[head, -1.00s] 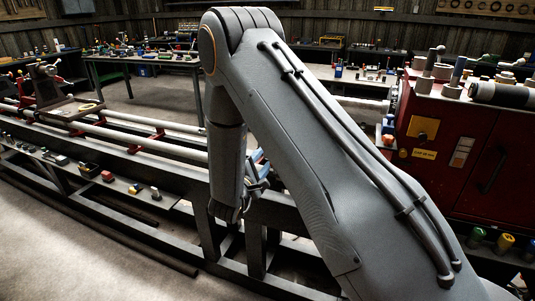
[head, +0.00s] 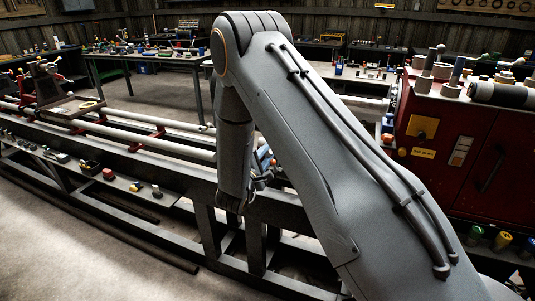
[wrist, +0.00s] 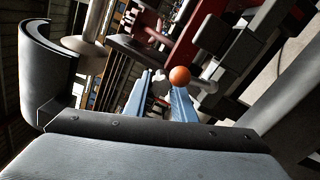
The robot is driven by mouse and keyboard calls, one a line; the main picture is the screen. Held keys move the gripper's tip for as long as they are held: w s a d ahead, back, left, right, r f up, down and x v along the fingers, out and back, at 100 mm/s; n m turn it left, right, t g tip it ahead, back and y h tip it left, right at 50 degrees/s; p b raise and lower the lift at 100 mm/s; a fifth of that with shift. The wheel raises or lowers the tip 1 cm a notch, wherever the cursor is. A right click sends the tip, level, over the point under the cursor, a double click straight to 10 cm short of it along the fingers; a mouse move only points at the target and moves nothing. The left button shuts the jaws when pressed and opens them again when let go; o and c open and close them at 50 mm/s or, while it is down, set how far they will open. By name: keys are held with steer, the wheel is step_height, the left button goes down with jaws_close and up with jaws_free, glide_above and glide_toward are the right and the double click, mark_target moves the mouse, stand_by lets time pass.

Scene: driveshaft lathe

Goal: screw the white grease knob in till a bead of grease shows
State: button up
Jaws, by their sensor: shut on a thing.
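My gripper (wrist: 162,100) shows in the wrist view as two blue fingers, shut on a small pale knob (wrist: 160,86) between their tips. The knob looks white, but its details are too small and dark to make out. An orange ball (wrist: 180,76) sits right beside the tip of the right finger. In the head view my gripper (head: 265,166) is small and partly hidden by my arm, at the near rail of the lathe bed (head: 270,207). I cannot see a bead of grease in either view.
The red lathe headstock (head: 460,150) stands at the right, with parts on its top. Long pale bars (head: 150,143) run along the bed to the left. A lower shelf (head: 120,183) holds several small items.

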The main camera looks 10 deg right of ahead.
steer(key=shift+m, duration=0.3)
steer(key=m, duration=0.4)
steer(key=shift+b, duration=0.4)
steer(key=shift+m+b, duration=0.35)
steer(key=shift+m, duration=1.75)
steer(key=o, duration=1.1)
steer(key=shift+r, duration=0.1)
steer(key=shift+c, duration=0.2)
steer(key=shift+a, duration=0.1)
